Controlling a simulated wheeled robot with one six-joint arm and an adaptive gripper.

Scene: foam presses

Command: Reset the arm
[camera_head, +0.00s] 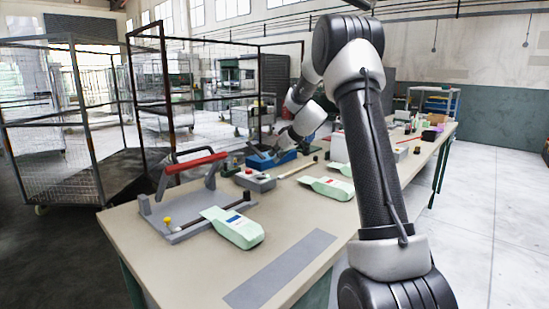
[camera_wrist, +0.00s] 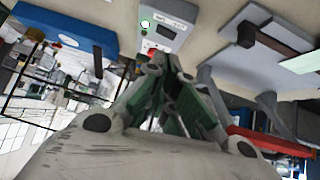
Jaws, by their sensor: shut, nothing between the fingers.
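My arm rises from the lower right of the head view, bends at the top and reaches down over the far left part of the table. My gripper (camera_head: 277,146) is small there, above the area around a blue block and a grey control box. In the wrist view my gripper (camera_wrist: 172,64) is shut and empty, its green-sided fingers together, pointing at the control box (camera_wrist: 158,28).
A press with a red handle (camera_head: 195,162) stands on a grey base at the table's left. The blue block (camera_head: 270,160) lies behind the control box. Pale green pieces (camera_head: 238,229) lie on the table (camera_head: 185,275). Wire cages (camera_head: 60,130) stand left; the right floor is clear.

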